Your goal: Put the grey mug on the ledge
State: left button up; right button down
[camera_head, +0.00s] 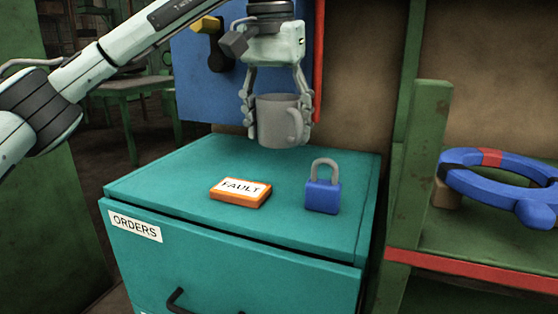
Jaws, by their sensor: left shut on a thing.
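The grey mug (276,122) is upright, with its handle toward the right. My left gripper (277,112) points down from above and is shut on the mug, with its fingers on both sides of it. The mug appears to hang above the back part of the teal cabinet's top (180,172); whether its base touches the top is hard to tell. I cannot tell which surface is the ledge. My right gripper is not in view.
An orange FAULT block (241,192) and a blue padlock (323,190) stand on the cabinet top, in front of the mug. A blue ring-shaped thing (490,178) lies on the green shelf at the right. A green post (420,165) stands between cabinet and shelf.

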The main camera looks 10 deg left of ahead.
aim_at(280, 182)
pick_arm(q)
jog(key=shift+w+f+b, duration=0.2)
jog(key=shift+f+b, duration=0.1)
jog(key=shift+f, duration=0.9)
jog(key=shift+c, duration=0.5)
jog(key=shift+f, duration=0.35)
notch_tip(280, 182, down, 4)
jog(key=shift+r, duration=0.2)
jog(key=shift+w+f, duration=0.15)
jog(key=shift+f, duration=0.05)
jog(key=shift+d, duration=0.1)
jog(key=shift+f, duration=0.15)
jog(key=o, duration=1)
jog(key=shift+o, duration=1.6)
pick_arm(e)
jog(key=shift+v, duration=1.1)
